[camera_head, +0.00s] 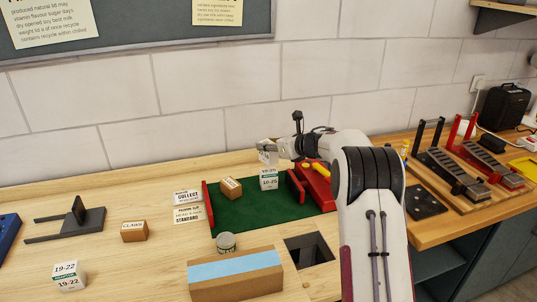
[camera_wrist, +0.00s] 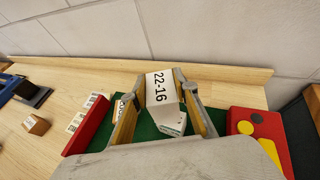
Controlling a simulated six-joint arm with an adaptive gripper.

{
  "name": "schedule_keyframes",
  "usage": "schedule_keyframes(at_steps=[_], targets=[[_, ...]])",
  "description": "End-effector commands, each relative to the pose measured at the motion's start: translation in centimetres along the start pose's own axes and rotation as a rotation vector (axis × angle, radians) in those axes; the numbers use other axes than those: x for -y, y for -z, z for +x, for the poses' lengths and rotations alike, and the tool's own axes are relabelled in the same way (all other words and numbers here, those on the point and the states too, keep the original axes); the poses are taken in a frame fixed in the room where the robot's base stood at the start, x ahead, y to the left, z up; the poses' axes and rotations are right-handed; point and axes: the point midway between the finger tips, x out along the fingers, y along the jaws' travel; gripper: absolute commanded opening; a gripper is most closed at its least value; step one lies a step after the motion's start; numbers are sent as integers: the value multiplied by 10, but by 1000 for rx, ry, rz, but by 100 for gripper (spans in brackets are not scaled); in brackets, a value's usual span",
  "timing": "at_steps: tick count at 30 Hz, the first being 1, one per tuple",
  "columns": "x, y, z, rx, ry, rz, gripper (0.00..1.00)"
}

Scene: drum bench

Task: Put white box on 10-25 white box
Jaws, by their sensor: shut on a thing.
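My gripper (camera_wrist: 161,90) is shut on a white box (camera_wrist: 160,85), which reads 22-16 in the wrist view. In the head view my gripper (camera_head: 274,150) holds this white box (camera_head: 265,146) above the far part of the green mat. The 10-25 white box (camera_head: 268,181), with a green band, stands on the green mat, below and close to the held box. In the wrist view the 10-25 white box (camera_wrist: 174,127) shows partly behind the held box. I cannot tell whether the two boxes touch.
The green mat (camera_head: 240,222) has red walls and a small brown box (camera_head: 231,187). A can (camera_head: 225,242), a blue-topped carton (camera_head: 235,275) and a square hole (camera_head: 308,250) lie nearer. A 19-22 white box (camera_head: 68,276) and a CLAMPS box (camera_head: 134,231) stand left.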

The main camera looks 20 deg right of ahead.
Motion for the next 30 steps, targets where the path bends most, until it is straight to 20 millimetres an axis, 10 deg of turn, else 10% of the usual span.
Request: schedule_keyframes(at_steps=[29, 30], targets=[[0, 36, 15, 0, 0, 0, 5], [0, 37, 15, 0, 0, 0, 34]])
